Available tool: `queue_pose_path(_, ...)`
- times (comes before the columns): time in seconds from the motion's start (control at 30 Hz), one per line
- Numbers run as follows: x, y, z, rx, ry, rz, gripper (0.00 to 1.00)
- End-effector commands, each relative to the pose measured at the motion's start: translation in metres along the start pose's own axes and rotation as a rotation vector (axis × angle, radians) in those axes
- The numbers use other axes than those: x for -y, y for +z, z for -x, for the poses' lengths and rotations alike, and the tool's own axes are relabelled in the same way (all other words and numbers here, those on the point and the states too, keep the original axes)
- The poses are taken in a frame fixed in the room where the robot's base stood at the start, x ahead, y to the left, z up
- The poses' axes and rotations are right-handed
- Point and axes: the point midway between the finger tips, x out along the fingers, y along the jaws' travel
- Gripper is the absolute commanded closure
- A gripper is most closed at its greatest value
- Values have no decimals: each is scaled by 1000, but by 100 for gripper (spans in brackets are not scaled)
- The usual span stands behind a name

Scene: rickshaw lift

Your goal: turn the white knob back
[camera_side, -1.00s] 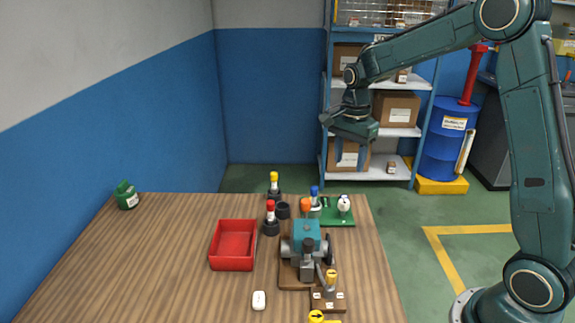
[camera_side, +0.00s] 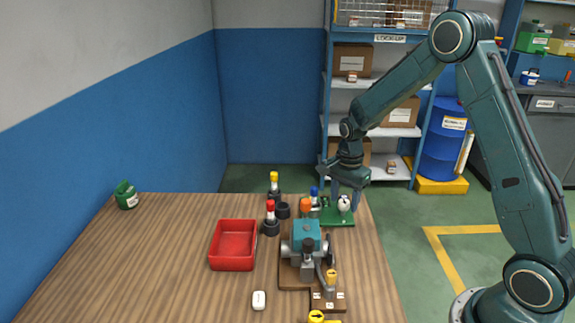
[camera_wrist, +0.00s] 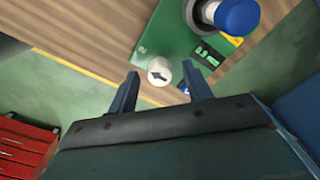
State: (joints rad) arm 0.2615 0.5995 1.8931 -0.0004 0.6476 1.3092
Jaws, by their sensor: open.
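The white knob (camera_side: 344,203) stands on a green plate (camera_side: 338,221) at the far right corner of the table. In the wrist view the white knob (camera_wrist: 160,71) shows a black arrow on its top, and the green plate (camera_wrist: 160,40) lies under it. My gripper (camera_side: 347,198) is open and points down at the knob in the side view. In the wrist view its two fingers (camera_wrist: 163,84) stand apart with the knob between and just beyond their tips. I cannot tell whether they touch it.
A blue-topped part (camera_wrist: 238,16) stands close beside the knob on the same plate. An orange knob (camera_side: 306,205), a teal machine (camera_side: 307,236), red-topped (camera_side: 270,207) and yellow-topped (camera_side: 274,178) parts and a red tray (camera_side: 233,245) share the table. The table's left side is mostly clear.

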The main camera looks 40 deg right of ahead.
Motion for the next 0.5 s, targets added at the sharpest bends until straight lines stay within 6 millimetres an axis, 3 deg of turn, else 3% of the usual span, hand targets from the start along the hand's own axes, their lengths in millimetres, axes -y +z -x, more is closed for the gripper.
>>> queue_pose_path(0.37, 0, 0, -4, 0, 0, 0, 50)
queue_pose_path(0.5, 0, 0, -4, 0, 0, 0, 76)
